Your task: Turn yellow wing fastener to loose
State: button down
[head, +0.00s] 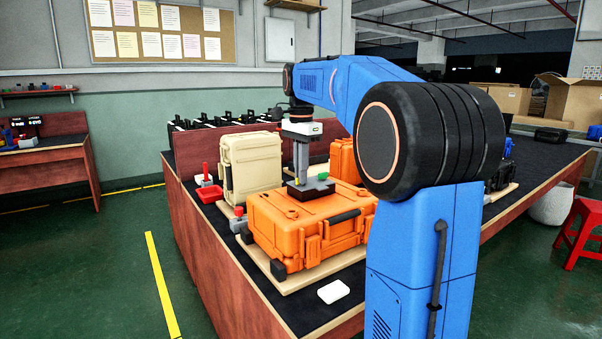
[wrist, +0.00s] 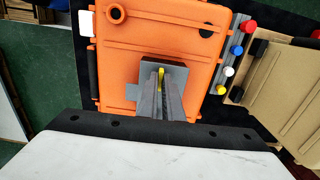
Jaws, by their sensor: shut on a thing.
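The yellow wing fastener (wrist: 161,73) shows as a thin strip between the fingers of my gripper (wrist: 164,82) in the wrist view. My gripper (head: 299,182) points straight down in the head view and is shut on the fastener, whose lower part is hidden. A bit of yellow also shows at the fingertips in the head view (head: 297,182). The fastener stands on a grey plate (wrist: 181,72) with a dark base, on top of an orange case (head: 275,220).
A tan case (head: 252,165) and another orange case (head: 343,158) stand behind. A red tray (head: 210,195) lies to the left. A grey strip (wrist: 232,65) with several coloured knobs runs beside the case. A white block (head: 334,291) lies near the table's front edge.

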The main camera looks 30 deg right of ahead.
jog(key=shift+n, duration=0.3)
jog(key=n, duration=0.4)
jog(key=shift+n, duration=0.4)
jog(key=n, duration=0.4)
jog(key=shift+n, duration=0.3)
jog(key=n, duration=0.4)
jog(key=shift+n, duration=1.8)
jog(key=c, duration=1.9)
grip_release()
